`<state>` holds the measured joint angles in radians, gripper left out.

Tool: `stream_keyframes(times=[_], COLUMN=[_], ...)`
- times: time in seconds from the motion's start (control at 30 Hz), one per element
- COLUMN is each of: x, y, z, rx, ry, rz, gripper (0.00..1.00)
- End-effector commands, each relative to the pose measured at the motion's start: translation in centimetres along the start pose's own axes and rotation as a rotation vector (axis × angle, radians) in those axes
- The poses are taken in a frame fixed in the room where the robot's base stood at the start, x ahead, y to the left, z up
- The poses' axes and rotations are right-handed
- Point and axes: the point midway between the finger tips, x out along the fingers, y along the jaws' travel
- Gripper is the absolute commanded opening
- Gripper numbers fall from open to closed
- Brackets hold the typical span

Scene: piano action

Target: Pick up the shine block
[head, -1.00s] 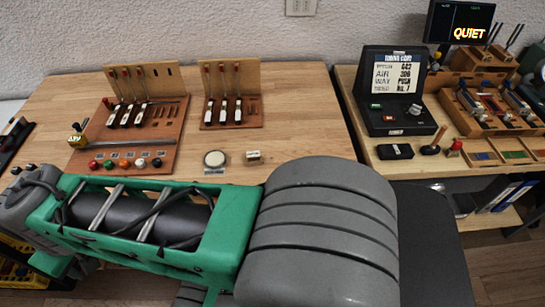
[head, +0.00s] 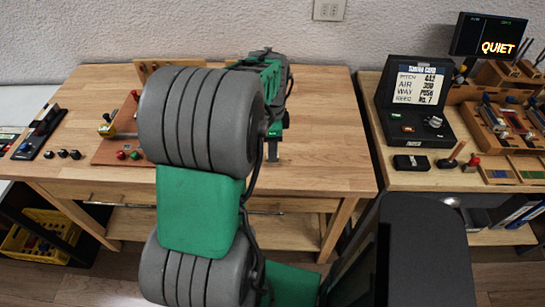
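I cannot make out a shine block now. A small pale block stood beside a round white disc on the wooden table (head: 330,130) in the earlier head view; my arm and gripper cover that area now. My gripper (head: 273,154) points down over the middle of the table, seen partly behind my arm. Its fingers are small and dark here, so I cannot tell whether they are open or hold anything.
A brown board (head: 112,152) with coloured knobs shows left of my arm. The right table carries a black console (head: 415,108), a small black box (head: 411,163) and a wooden tool rack (head: 497,130). The table's right part is clear.

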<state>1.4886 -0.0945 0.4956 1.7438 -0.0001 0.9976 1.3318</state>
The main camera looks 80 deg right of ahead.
Motion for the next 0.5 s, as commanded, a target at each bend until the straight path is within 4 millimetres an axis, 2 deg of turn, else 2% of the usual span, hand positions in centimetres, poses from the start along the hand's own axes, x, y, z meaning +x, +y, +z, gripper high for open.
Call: stream_keyframes(times=[0.23, 0.47, 0.5], x=[3.9, 4.3, 4.3], y=[0.3, 0.2, 0.2], z=[-0.1, -0.1, -0.1], rx=[-0.002, -0.004, -0.004], ry=[0.0, 0.0, 0.0], rz=[0.001, -0.001, -0.001], gripper=[0.53, 0.53, 0.5])
